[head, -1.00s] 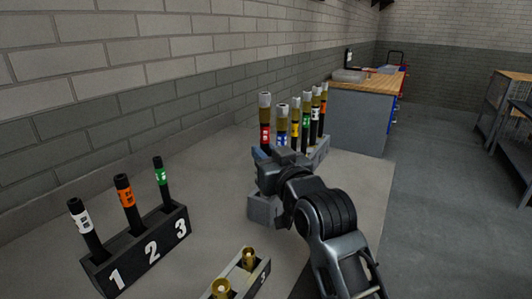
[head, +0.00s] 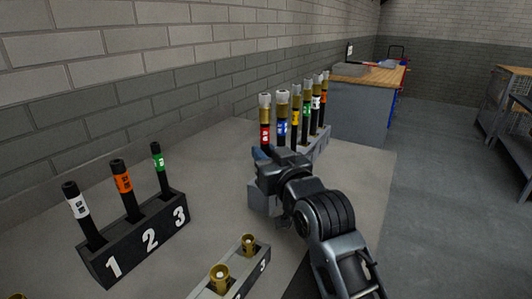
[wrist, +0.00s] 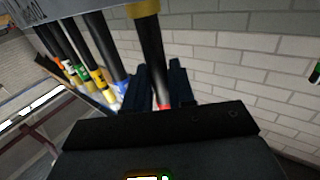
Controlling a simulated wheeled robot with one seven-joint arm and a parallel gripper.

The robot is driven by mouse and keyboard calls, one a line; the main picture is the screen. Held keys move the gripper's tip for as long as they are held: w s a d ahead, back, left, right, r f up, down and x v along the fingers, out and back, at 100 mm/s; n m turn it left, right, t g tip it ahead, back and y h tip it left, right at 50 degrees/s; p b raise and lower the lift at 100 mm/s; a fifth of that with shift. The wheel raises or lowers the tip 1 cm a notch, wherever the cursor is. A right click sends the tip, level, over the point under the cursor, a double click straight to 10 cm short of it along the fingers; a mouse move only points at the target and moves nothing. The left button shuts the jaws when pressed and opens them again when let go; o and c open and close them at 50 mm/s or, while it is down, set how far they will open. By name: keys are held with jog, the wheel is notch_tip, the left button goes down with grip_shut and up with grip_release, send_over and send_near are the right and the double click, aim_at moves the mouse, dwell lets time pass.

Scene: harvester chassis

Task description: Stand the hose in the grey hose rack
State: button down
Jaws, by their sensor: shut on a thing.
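A hose with a red label (head: 265,134), a brass upper part and a pale cap stands upright at the near end of the grey hose rack (head: 322,147). My gripper (head: 262,154) is shut on it below the label in the head view. In the wrist view the red-banded hose (wrist: 152,55) is between my two dark fingers (wrist: 160,88), with a brass band near the top edge. Its lower end in the head view is hidden behind my gripper, so I cannot tell whether it is seated. The rack's near part is mostly hidden too.
Several upright hoses with blue (head: 282,128), yellow, green, white and orange labels stand close beside it in the rack. A black numbered rack (head: 140,240) with three hoses is at left. A grey block with brass fittings (head: 235,268) is in front. Bare tabletop lies between.

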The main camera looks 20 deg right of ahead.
jog(key=shift+f+b, duration=0.3)
jog(key=shift+f, duration=0.25)
jog(key=c, duration=0.9)
grip_release()
jog(key=shift+o, duration=0.2)
jog(key=s, duration=0.7)
jog(key=shift+s+b, duration=0.35)
jog(key=shift+s, duration=0.05)
